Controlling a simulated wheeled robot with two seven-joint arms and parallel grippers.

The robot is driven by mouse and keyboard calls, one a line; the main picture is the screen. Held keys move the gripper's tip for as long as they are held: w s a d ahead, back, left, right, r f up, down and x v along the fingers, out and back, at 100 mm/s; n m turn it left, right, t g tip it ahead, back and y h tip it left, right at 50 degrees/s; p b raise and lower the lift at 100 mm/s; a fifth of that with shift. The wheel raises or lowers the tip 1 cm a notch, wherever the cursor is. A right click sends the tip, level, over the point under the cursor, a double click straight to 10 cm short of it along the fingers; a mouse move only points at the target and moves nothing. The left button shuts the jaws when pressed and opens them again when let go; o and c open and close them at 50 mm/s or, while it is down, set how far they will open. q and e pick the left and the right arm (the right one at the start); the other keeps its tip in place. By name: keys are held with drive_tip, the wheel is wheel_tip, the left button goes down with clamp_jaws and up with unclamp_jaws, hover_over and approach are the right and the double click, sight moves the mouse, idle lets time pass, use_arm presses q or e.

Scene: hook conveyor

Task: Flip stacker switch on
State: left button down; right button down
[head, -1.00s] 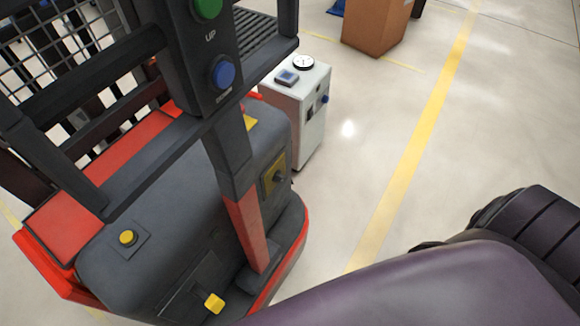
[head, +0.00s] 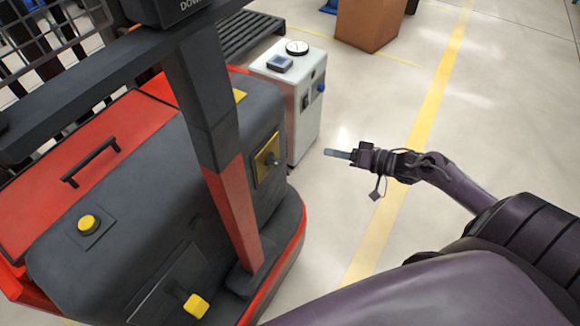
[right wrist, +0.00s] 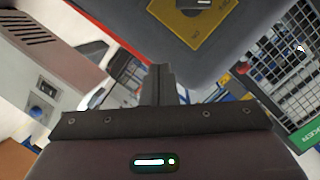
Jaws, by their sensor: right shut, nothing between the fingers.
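The stacker (head: 130,185) is a dark grey and red machine filling the left of the head view. On its right side is a yellow plate with a dark switch knob (head: 271,158). In the right wrist view the yellow plate (right wrist: 190,25) is at the top, with its knob partly cut off by the frame edge. My right gripper (head: 328,153) is shut and empty, right of the plate and apart from it, pointing left towards it. Its closed fingers show in the right wrist view (right wrist: 159,72), below the plate. My left gripper is not in view.
A white cabinet (head: 305,120) with a gauge and a blue knob stands just behind the switch side. A red-and-dark post (head: 232,205) rises in front of the stacker body. A yellow button (head: 88,223) sits on top. Open floor with a yellow line (head: 425,125) lies right.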

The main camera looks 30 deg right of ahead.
sight(274, 161)
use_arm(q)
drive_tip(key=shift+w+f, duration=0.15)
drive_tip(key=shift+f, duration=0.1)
use_arm(e)
drive_tip(key=r, duration=0.1)
drive_tip(key=a+r+y, duration=0.1)
drive_tip(key=shift+a+r+g, duration=0.15)
drive_tip(key=shift+r+g, duration=0.15)
drive_tip(key=shift+w, duration=0.15)
